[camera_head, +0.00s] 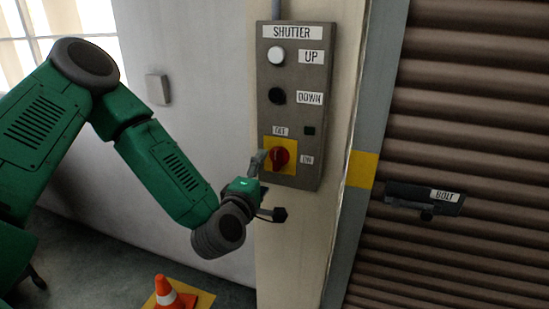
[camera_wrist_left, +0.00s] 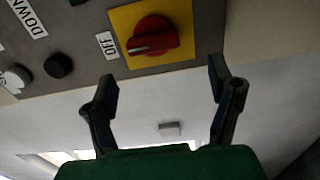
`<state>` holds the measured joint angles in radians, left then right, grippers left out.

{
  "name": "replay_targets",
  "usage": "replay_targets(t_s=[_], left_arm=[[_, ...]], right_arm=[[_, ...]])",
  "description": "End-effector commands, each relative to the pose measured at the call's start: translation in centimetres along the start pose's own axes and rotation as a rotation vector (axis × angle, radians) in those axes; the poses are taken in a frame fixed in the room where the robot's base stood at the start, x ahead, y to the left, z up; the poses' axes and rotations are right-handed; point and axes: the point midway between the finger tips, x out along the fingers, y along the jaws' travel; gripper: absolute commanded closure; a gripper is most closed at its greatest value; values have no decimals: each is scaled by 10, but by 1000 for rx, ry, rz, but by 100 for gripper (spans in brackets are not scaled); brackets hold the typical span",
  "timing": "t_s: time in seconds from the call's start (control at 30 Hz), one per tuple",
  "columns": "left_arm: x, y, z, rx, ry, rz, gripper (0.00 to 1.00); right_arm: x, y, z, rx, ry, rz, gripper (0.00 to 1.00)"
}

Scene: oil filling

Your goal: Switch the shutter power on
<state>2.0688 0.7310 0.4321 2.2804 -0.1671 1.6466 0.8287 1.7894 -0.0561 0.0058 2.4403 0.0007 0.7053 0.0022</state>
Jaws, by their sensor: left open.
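The red rotary knob (camera_head: 281,156) sits on a yellow plate (camera_head: 270,145) at the bottom of the grey SHUTTER panel (camera_head: 290,75). An OFF label (camera_head: 280,131) is above it and an ON label (camera_head: 307,160) to its right. In the left wrist view the knob (camera_wrist_left: 152,36) has a pale mark on the side toward the OFF label (camera_wrist_left: 106,44). My right gripper is out of view.
The panel also carries a white UP button (camera_head: 276,56), a black DOWN button (camera_head: 277,96) and a small dark indicator (camera_head: 309,130). A ribbed shutter (camera_head: 470,90) with a BOLT handle (camera_head: 423,196) is at right. An orange cone (camera_head: 168,292) stands on the floor.

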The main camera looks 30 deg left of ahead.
Motion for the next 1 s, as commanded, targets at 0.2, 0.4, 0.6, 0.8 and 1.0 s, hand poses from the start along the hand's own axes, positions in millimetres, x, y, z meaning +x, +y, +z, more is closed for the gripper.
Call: replay_targets(t_s=[0.2,0.4,0.6,0.8,1.0], left_arm=[[42,3,4,5,-2,2,24],[65,-1,-3,-1,-2,-2,24],[71,-2,-6,-5,-2,-3,24],[70,-1,-1,0,-3,-1,35],[68,-1,6,6,-8,-6,75]], right_arm=[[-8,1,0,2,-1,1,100],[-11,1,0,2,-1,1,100],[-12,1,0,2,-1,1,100],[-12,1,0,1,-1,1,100],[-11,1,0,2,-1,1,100]])
